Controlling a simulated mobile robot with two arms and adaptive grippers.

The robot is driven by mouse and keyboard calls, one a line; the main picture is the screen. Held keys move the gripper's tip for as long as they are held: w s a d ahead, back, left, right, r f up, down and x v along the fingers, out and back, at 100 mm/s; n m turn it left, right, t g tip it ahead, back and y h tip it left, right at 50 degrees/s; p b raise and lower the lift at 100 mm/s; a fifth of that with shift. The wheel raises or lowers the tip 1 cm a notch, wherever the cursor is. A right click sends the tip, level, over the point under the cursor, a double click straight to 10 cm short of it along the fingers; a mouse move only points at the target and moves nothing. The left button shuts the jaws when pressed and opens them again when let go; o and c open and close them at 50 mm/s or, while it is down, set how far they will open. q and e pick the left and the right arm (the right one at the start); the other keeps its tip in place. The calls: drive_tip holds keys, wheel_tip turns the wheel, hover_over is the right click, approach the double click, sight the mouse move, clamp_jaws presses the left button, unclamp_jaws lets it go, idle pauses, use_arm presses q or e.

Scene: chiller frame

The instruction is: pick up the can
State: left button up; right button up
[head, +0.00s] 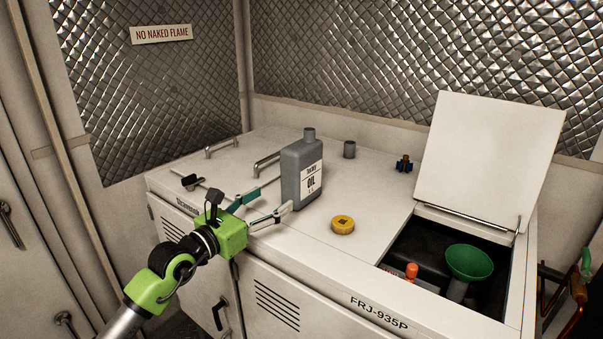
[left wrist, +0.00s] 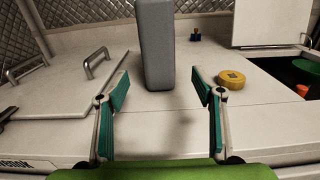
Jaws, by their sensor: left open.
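The can is a grey oil can (head: 301,172) with a white label reading OIL. It stands upright on the white cabinet top, and no cap shows on its neck. In the left wrist view the can (left wrist: 156,45) stands straight ahead, its top cut off by the frame. My left gripper (head: 268,203) is open, with its fingers pointing at the can from the front left. In the left wrist view the fingers of the left gripper (left wrist: 161,88) are spread wide, with the can beyond and between them, not held. My right gripper is not in view.
A yellow cap (head: 343,225) lies right of the can. A grey cylinder (head: 349,149) and a small blue part (head: 404,163) stand behind. Metal handles (head: 268,164) rise at the left. A raised lid (head: 489,160) stands over an opening with a green funnel (head: 469,262).

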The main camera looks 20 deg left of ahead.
sight(289, 188)
use_arm(q)
drive_tip(key=p+x, duration=0.1)
drive_tip(key=x, duration=0.6)
drive_tip(key=shift+w+d, duration=0.15)
drive_tip(key=x, duration=0.1)
drive_tip(key=p+x, duration=0.1)
drive_tip(key=x, duration=0.1)
drive_tip(key=r+x, duration=0.1)
drive_tip(key=shift+w+p, duration=0.3)
drive_tip(key=shift+p, duration=0.1)
drive_tip(key=shift+w+f, duration=0.15)
drive_tip(key=shift+w, duration=0.25)
drive_tip(key=c, duration=1.6)
drive_tip(key=shift+c, duration=0.4)
drive_tip(key=shift+r, duration=0.2)
